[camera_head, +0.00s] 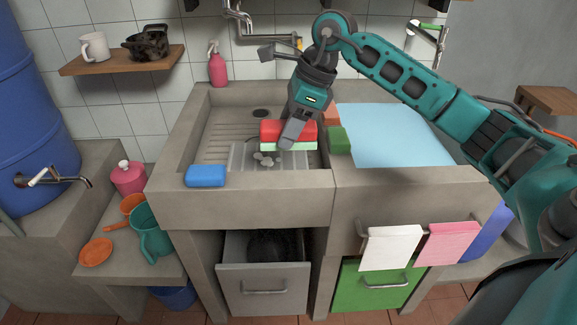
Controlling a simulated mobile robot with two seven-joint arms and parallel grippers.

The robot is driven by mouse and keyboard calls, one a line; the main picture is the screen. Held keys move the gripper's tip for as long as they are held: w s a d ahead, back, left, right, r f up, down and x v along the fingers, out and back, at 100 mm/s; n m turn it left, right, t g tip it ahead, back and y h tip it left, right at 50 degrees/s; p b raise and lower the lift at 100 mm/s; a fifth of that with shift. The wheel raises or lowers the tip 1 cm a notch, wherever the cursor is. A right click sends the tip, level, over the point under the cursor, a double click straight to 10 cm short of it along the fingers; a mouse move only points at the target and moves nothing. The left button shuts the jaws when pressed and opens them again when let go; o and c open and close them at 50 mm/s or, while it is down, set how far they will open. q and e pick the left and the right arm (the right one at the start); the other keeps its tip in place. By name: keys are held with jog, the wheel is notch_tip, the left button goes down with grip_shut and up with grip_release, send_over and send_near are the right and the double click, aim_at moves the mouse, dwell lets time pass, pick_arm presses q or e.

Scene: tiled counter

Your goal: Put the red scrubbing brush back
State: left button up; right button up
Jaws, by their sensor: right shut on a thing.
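The red scrubbing brush (270,130) has a red top and a pale green underside. It is over the ribbed washboard side of the concrete sink (218,135). My right gripper (291,138) reaches down from above and is shut on the brush near its middle, hiding part of it. I cannot tell whether the brush touches the surface below. Grey-white patches, perhaps suds or stains, show on the washboard just in front of it. My left gripper is not in view.
A blue block (206,176) lies on the sink's front left ledge. A green block (339,140) and an orange block (332,115) sit on the divider beside the water basin (395,135). A pink bottle (217,68) stands at the back ledge. The faucet (262,38) hangs behind.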

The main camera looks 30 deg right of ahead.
notch_tip(320, 180, down, 9)
jog(key=shift+f+b, duration=0.1)
jog(key=shift+b, duration=0.2)
jog(key=shift+f, duration=0.15)
jog(key=o, duration=1)
